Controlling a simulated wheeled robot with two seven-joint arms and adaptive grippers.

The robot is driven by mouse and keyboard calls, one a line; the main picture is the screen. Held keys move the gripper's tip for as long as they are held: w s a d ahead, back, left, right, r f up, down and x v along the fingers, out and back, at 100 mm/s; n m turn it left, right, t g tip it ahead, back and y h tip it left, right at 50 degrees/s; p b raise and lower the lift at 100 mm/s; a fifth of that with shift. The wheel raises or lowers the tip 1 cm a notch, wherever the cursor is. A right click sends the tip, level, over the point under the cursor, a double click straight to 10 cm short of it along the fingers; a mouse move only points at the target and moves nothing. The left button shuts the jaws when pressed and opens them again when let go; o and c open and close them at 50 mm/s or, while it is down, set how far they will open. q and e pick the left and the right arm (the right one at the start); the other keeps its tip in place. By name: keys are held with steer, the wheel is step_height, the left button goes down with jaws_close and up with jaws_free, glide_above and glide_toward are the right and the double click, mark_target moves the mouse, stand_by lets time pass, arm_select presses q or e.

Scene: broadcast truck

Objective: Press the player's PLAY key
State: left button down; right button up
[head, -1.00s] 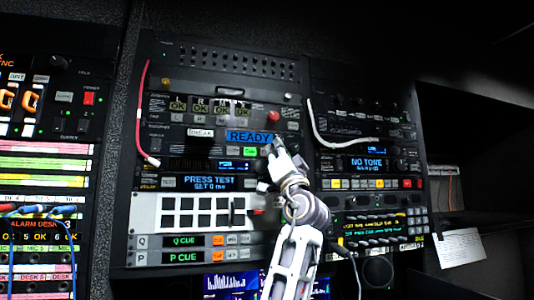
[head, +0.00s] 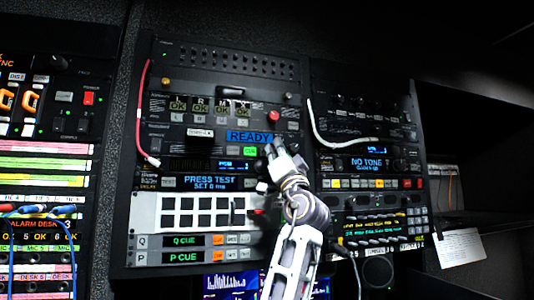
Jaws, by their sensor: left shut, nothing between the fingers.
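The player appears to be the rack unit with a blue READY display (head: 248,136) in the middle of the head view. A small lit green key (head: 250,152) sits just below that display; its lettering is too small to read surely. My left gripper (head: 273,147) is shut and empty, in front of the unit's right part, its tips just right of the green key. I cannot tell whether the tips touch the panel. The gripper hides the keys directly behind it. My right gripper is not in view.
A red round button (head: 274,116) sits above the gripper. Below are a PRESS TEST display (head: 209,182) and a white panel of dark square keys (head: 190,212). A white cable (head: 320,130) hangs at right, a red cable (head: 140,105) at left.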

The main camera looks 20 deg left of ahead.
arm_select(q)
steer(key=shift+w+a, duration=0.25)
steer(key=shift+w, duration=0.1)
stand_by(0.4)
steer(key=shift+w+a, duration=0.2)
steer(key=shift+w, duration=0.1)
stand_by(0.9)
steer(key=shift+s+d, duration=0.1)
steer(key=shift+s, duration=0.1)
steer(key=shift+s+d+b, duration=0.35)
steer(key=shift+s+b, duration=0.05)
steer(key=shift+s, duration=0.05)
stand_by(0.6)
steer(key=shift+s+d+b, duration=0.4)
steer(key=shift+s+d, duration=0.3)
steer(key=shift+s, duration=0.35)
steer(key=shift+s+d+b, duration=0.4)
steer(key=shift+s+d, duration=0.3)
steer(key=shift+s, duration=0.35)
steer(key=shift+f, duration=0.1)
